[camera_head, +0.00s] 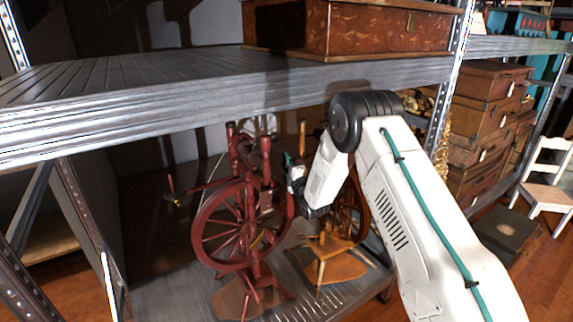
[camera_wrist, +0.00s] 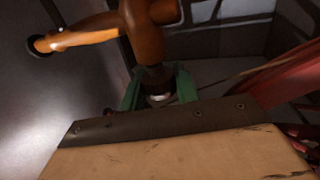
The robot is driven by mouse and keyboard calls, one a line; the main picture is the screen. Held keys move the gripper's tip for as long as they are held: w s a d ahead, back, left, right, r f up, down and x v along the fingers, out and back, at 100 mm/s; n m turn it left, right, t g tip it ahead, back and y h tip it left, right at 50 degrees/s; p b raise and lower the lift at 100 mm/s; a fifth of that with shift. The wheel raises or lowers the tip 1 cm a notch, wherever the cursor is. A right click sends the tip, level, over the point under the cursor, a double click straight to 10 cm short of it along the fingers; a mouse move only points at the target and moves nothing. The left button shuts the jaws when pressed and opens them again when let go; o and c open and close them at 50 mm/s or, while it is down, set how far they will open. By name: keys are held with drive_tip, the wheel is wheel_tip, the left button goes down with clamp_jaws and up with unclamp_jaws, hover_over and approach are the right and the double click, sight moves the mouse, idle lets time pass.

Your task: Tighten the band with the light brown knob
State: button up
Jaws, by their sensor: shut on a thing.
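The light brown spinning wheel (camera_head: 323,243) stands on the lower shelf, partly behind my arm. In the wrist view, a turned light brown wooden piece (camera_wrist: 150,42) with a side arm comes down to my gripper (camera_wrist: 160,92). My gripper's green fingers are shut around its dark lower end, where a pale ring shows; I take this to be the light brown knob (camera_wrist: 157,76), whose grip is mostly hidden. In the head view my gripper (camera_head: 288,163) is small, between the two wheels. The band cannot be made out clearly.
A dark red spinning wheel (camera_head: 205,222) stands close on the left of my gripper. The upper metal shelf (camera_head: 200,108) runs overhead and carries a brown chest (camera_head: 350,28). Stacked brown cases (camera_head: 490,115) and a white chair (camera_head: 550,165) are at the right.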

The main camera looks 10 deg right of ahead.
drive_tip(key=shift+d+f+t, duration=0.1)
drive_tip(key=shift+t, duration=0.5)
drive_tip(key=o, duration=1)
drive_tip(key=shift+c, duration=0.2)
drive_tip(key=v, duration=0.7)
drive_tip(key=shift+s, duration=0.35)
drive_tip(key=shift+f, duration=0.1)
